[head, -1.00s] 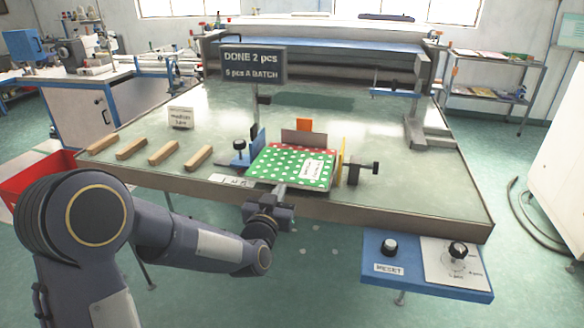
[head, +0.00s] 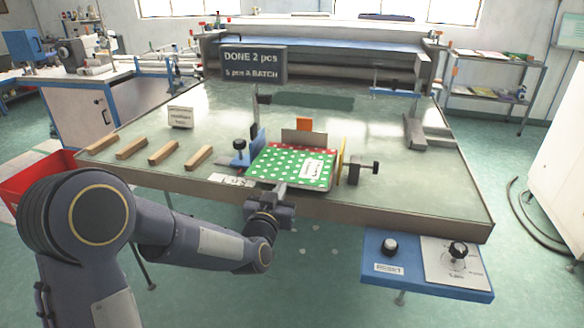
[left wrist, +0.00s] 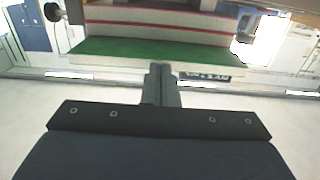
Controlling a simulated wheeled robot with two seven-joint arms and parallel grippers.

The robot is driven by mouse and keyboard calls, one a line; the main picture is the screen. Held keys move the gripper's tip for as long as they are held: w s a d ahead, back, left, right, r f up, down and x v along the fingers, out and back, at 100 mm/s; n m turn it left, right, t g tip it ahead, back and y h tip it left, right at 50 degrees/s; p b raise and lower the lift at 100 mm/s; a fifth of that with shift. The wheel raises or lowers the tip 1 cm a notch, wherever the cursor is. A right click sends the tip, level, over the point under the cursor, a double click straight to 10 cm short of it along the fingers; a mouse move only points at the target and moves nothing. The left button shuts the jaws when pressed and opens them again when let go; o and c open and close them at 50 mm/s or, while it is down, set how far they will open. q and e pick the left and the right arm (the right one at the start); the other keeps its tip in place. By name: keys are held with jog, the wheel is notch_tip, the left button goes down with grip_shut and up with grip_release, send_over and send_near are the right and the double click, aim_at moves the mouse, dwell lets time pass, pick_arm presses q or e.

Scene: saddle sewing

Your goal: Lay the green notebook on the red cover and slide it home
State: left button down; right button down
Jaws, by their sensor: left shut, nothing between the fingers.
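The red cover (head: 322,152) shows as a narrow red dotted strip at the notebook's back and right edges. In the left wrist view a green band (left wrist: 150,50) with red and white layers above it lies ahead of the fingers. My left gripper (head: 281,190) is at the notebook's near edge, shut with nothing held; its closed fingers also show in the left wrist view (left wrist: 161,75). Whether the tips touch the notebook is unclear. My right gripper is not in view.
A blue clamp (head: 240,155) stands left of the notebook, a yellow plate (head: 341,162) with a black knob right, and a brown stop plate (head: 303,137) behind. Several wooden bars (head: 163,153) lie at left. A blue control panel (head: 425,265) hangs at the front right.

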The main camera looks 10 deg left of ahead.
aim_at(286, 177)
pick_arm(q)
jog(key=shift+w+d+b, duration=0.1)
jog(key=shift+w+b, duration=0.6)
jog(key=shift+w, duration=2.7)
jog(key=shift+s+b, duration=0.45)
jog(key=shift+s, duration=0.2)
jog(key=s+b, duration=0.1)
jog(key=s, duration=0.3)
jog(key=shift+s+b, duration=0.3)
jog(key=shift+s, duration=0.1)
